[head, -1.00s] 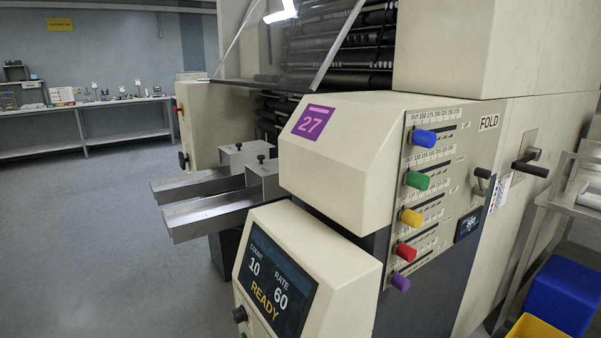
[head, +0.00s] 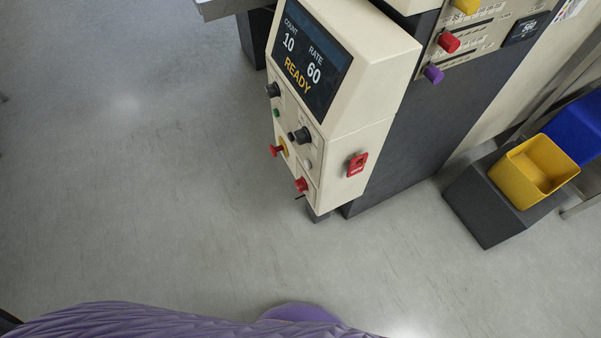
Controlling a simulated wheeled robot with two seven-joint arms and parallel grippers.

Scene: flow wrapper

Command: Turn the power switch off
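The machine's control box (head: 365,75) stands in the upper middle of the head view. Its screen (head: 311,60) reads COUNT 10, RATE 60 and READY. On the front panel below are black knobs (head: 300,136), a small green button (head: 277,112), a red stop button on yellow (head: 278,150) and a red knob (head: 301,185) at the bottom. A red switch (head: 357,164) sits on the box's right side face; its position is too small to tell. Neither gripper is in view.
Grey floor is open to the left and in front of the box. A yellow bin (head: 535,170) and a blue bin (head: 578,130) are at the right, by a dark grey block (head: 488,205). Colored knobs (head: 449,42) stick out above. My purple body shows at the bottom.

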